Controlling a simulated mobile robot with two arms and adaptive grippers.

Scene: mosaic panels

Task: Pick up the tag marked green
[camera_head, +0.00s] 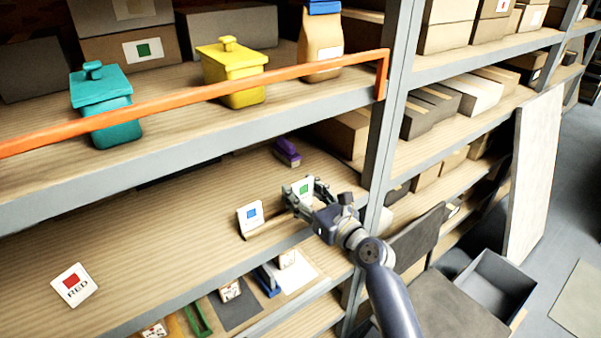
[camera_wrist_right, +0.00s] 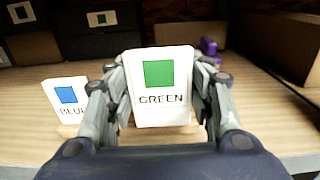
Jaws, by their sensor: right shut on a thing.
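The tag marked green is a white card with a green square and the word GREEN (camera_wrist_right: 161,88); it also shows in the head view (camera_head: 302,190). My right gripper (camera_head: 308,192) is shut on it, with a finger at each side edge in the wrist view (camera_wrist_right: 160,100). The blue tag (camera_head: 250,216) stands upright just left of it, on a wooden holder (camera_head: 268,228); the blue tag is partly covered by a finger in the wrist view (camera_wrist_right: 67,100). The red tag (camera_head: 74,285) lies on the shelf at the left. My left gripper is out of view.
A purple object (camera_head: 287,152) sits farther back on the same shelf. The upper shelf has an orange rail (camera_head: 200,101), a teal container (camera_head: 101,103), a yellow container (camera_head: 233,72) and a paper bag (camera_head: 320,42). A grey upright post (camera_head: 380,150) stands close right of the gripper.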

